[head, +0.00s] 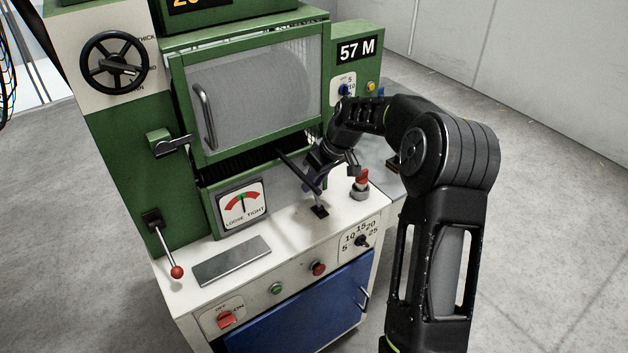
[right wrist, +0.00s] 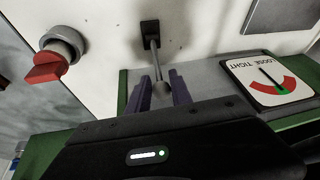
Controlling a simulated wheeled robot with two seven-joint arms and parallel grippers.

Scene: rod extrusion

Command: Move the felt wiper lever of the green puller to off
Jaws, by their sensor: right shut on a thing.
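The green puller (head: 130,190) is a green and white machine with a mesh-guarded window. A short grey lever stands in a black slot plate (head: 319,211) on its white top; in the right wrist view I see its rod (right wrist: 154,60) and grey round knob (right wrist: 162,88). My right gripper (head: 317,187) reaches over the top from the right and is shut on this lever. Its purple-grey fingers (right wrist: 163,92) stand either side of the knob. No felt wiper or off label shows beside the lever. My left gripper is not in view.
A red rotary switch (head: 361,180), also in the right wrist view (right wrist: 45,68), stands close by. A loose/tight gauge (head: 241,205) is to the left. A red-knobbed lever (head: 176,271) and grey handle (head: 173,145) are farther left. A metal plate (head: 232,261) lies in front.

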